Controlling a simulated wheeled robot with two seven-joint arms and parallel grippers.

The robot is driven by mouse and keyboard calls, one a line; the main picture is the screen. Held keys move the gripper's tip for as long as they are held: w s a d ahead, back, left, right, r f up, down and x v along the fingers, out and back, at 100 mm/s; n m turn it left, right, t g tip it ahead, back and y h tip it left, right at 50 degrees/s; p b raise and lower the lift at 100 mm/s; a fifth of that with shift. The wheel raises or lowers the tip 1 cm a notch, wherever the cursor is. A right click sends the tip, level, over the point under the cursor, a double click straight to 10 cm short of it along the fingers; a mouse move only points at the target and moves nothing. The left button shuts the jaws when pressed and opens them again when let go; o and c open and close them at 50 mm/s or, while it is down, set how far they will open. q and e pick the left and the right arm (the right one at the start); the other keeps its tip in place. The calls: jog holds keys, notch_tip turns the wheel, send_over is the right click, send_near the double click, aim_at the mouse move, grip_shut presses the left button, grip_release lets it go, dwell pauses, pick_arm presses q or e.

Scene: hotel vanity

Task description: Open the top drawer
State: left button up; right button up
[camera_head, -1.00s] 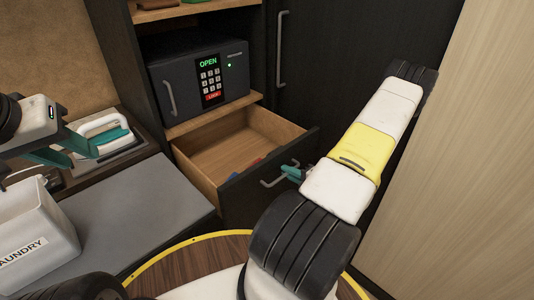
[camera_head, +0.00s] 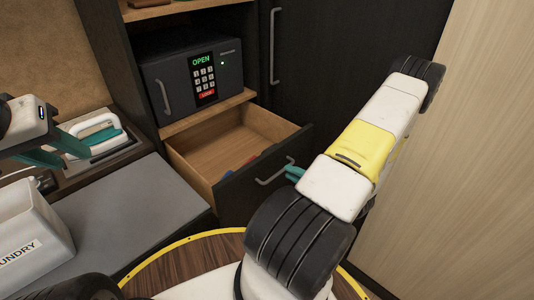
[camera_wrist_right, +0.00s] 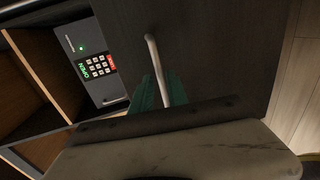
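The top drawer (camera_head: 232,158), a wooden box with a dark front, is pulled out below the safe, with its inside exposed. Its metal bar handle (camera_head: 272,178) is on the front and also shows in the right wrist view (camera_wrist_right: 154,58). My right gripper (camera_head: 292,171) is at the handle's right end in the head view. In the right wrist view its teal fingers (camera_wrist_right: 161,90) lie on either side of the bar, apart, and do not appear clamped on it. My left gripper (camera_head: 58,150) is open and empty at the far left, above the counter.
A dark safe (camera_head: 180,75) reading OPEN sits on the shelf above the drawer. A tall dark door with a handle (camera_head: 274,48) is to the right. A white laundry bin (camera_head: 30,225) and a white-and-teal iron-like object (camera_head: 97,130) are left. Small red and blue items lie in the drawer.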

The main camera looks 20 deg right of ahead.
jog(key=v, duration=0.3)
jog(key=shift+s+d+r, duration=0.1)
jog(key=shift+s, duration=0.2)
jog(key=w+a+r+n+g+y, duration=0.1)
jog(key=a+r+n+g+y, duration=0.7)
jog(key=a+r+n, duration=1.25)
jog(key=s+a+r+n+h, duration=0.1)
jog(key=s+r+n+h, duration=0.3)
jog(key=n, duration=1.1)
jog(key=s+a+r+n+h, duration=0.2)
jog(key=s+r+n+h, duration=0.2)
jog(key=n, duration=1.1)
notch_tip(320, 180, up, 7)
jog(key=h, duration=0.3)
jog(key=shift+s+a+f, duration=0.2)
jog(key=shift+a, duration=0.1)
